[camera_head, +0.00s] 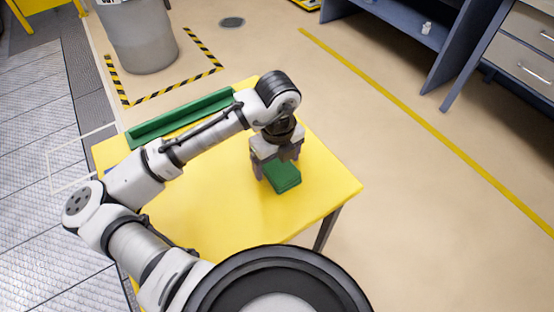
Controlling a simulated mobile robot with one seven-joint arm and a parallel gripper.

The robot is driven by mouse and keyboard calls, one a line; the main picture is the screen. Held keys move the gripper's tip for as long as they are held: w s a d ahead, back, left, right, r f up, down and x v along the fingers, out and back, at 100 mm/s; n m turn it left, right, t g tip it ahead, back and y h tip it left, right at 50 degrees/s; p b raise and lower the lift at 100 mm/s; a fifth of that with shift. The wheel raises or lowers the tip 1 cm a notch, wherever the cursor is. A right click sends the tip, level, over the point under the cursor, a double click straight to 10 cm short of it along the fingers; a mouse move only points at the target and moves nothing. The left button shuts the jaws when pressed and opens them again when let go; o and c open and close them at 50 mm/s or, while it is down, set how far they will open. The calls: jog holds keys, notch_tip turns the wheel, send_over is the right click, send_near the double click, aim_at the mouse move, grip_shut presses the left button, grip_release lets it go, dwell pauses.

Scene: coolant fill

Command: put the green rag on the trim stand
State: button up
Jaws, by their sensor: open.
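The green rag (283,178) is a folded block on the right part of a yellow table (325,190). My gripper (272,172) is right at the rag, pointing down, with its fingers open. One finger shows at the rag's left side; my gripper partly hides the rag's far end. I cannot tell whether the fingers touch it. A long green tray-like piece (180,118) lies along the table's far left edge; I cannot tell whether it is the trim stand.
My arm crosses over the table's left and middle. The table's front right is clear. A grey bin (140,35) stands on the floor behind, within black-and-yellow tape. A blue workbench (455,70) with drawers stands at the upper right.

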aim_at(278, 165)
notch_tip(278, 165, up, 12)
jog(key=shift+b, duration=0.3)
